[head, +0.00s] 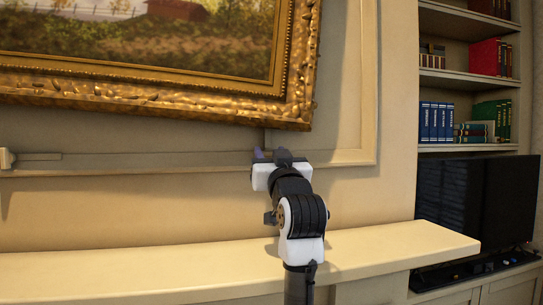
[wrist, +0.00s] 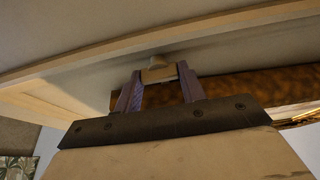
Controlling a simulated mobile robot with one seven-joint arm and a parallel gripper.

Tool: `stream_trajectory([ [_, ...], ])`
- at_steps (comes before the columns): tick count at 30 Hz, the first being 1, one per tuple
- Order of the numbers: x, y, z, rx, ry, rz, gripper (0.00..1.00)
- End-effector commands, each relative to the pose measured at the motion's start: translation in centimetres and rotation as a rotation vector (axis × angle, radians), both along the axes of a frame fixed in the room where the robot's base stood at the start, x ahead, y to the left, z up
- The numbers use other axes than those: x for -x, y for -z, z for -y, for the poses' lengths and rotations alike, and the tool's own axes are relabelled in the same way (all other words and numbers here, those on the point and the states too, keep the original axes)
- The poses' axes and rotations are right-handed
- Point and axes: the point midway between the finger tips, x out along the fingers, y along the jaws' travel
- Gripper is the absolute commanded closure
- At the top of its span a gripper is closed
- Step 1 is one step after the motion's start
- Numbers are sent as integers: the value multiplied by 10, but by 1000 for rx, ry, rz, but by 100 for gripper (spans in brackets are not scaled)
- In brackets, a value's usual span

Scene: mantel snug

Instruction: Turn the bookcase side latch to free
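My gripper (head: 270,155) is raised against the panelled wall, just below the lower right corner of the gilded picture frame. In the wrist view my gripper's two purple fingers (wrist: 160,78) stand on either side of a small pale latch block (wrist: 158,75). The block fills the space between the fingertips, and a short round stem joins it to the panel. The fingers look closed on its sides. In the head view this latch is hidden behind my gripper. Another pale latch piece (head: 8,158) with a thin grey bar shows at the far left of the wall.
The gilded picture frame (head: 150,90) hangs close above my gripper. A cream mantel shelf (head: 130,275) runs below it. At the right are bookcase shelves (head: 460,77) with books and a dark television (head: 475,200). The wall between frame and shelf is mostly clear.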

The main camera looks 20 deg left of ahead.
Motion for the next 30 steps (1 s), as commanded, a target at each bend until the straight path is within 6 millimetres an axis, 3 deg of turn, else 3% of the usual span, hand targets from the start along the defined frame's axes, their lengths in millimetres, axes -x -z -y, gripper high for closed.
stream_trajectory([
  [14, 1, 0, -1, -70, -2, -46, 83],
  [30, 2, -2, -2, -455, -2, -305, 83],
])
